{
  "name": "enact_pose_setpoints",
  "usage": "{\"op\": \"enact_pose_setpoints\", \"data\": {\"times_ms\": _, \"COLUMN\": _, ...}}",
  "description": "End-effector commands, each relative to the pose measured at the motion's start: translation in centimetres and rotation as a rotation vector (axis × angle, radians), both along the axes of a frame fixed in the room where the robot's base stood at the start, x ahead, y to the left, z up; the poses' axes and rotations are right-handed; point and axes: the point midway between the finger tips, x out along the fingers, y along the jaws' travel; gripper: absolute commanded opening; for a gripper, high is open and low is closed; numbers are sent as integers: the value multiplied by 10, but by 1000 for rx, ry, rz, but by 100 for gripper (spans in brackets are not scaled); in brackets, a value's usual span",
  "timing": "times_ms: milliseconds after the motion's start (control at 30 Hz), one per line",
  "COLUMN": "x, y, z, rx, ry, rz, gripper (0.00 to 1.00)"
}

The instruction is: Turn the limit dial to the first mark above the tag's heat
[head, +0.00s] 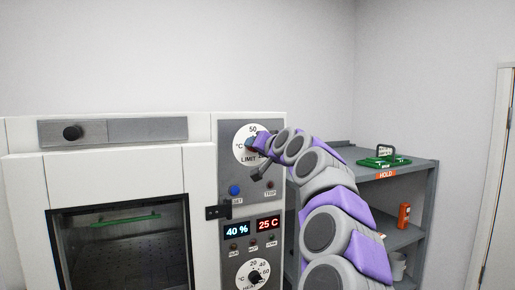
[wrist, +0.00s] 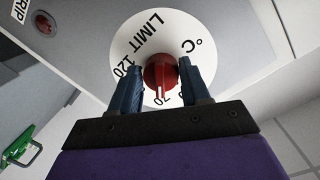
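The limit dial (head: 240,147) is a white disc at the top of the grey panel. In the wrist view its white face (wrist: 125,45) shows "LIMIT", "°C", "120" and a partly covered number that looks like 70. Its red knob (wrist: 160,75) has a white pointer line aimed down the picture, toward that number. My gripper (wrist: 161,70) has its two blue fingers on either side of the knob, apparently pressed against it. In the head view my gripper (head: 262,143) hides the dial's right part. A small tag (head: 386,151) stands on a green holder; its writing is unreadable.
Below are a blue button (head: 234,190), displays reading 40 % and 25 C (head: 268,223), and a heat dial (head: 252,275). A latch (head: 218,212) sticks out by the glass door (head: 120,245). A grey shelf (head: 425,170) at right bears the green holder (head: 370,162).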

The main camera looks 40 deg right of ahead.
Motion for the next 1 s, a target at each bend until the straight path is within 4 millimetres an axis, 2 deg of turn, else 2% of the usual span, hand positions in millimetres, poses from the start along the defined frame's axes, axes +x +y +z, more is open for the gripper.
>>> {"op": "enact_pose_setpoints", "data": {"times_ms": 33, "x": 0, "y": 0, "z": -1, "rx": 0, "ry": 1, "rz": 0, "gripper": 51}}
{"op": "enact_pose_setpoints", "data": {"times_ms": 233, "x": -1, "y": 0, "z": 1, "rx": 0, "ry": -3, "rz": -1, "gripper": 68}}
{"op": "enact_pose_setpoints", "data": {"times_ms": 667, "x": -8, "y": 2, "z": 3, "rx": 0, "ry": -5, "rz": -1, "gripper": 68}}
{"op": "enact_pose_setpoints", "data": {"times_ms": 1000, "x": -49, "y": 10, "z": 8, "rx": 0, "ry": -6, "rz": -2, "gripper": 68}}
